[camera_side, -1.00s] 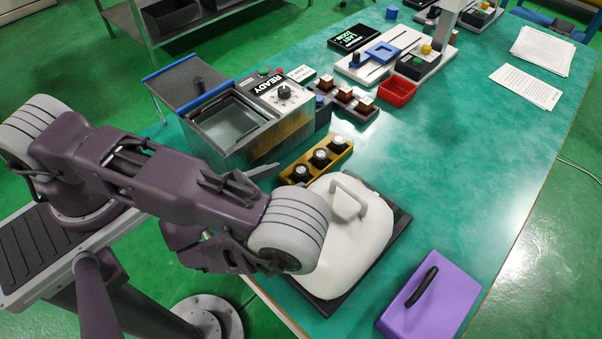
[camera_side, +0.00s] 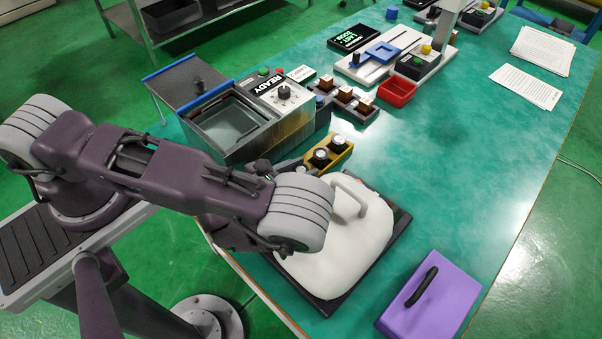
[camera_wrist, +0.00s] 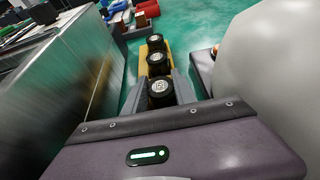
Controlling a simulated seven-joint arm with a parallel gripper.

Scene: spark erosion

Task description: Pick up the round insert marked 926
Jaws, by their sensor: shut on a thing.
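A yellow holder (camera_side: 343,157) stands on the green bench and carries round black inserts with pale marked tops. In the side view two inserts show, one in the middle (camera_side: 320,155) and one at the far end (camera_side: 338,142); my arm hides the near end. In the wrist view three inserts stand in a row, far (camera_wrist: 155,42), middle (camera_wrist: 157,62) and near (camera_wrist: 161,88). My gripper (camera_wrist: 162,91) is shut on the near insert, with a grey finger on each side. I cannot read the markings. Whether that insert is clear of its seat cannot be told.
A metal-walled machine tank (camera_side: 228,125) stands close on the left of the holder. A white domed cover (camera_side: 350,235) with a handle is close on the right. A purple box (camera_side: 432,300) sits at the front right. The bench's middle right is clear.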

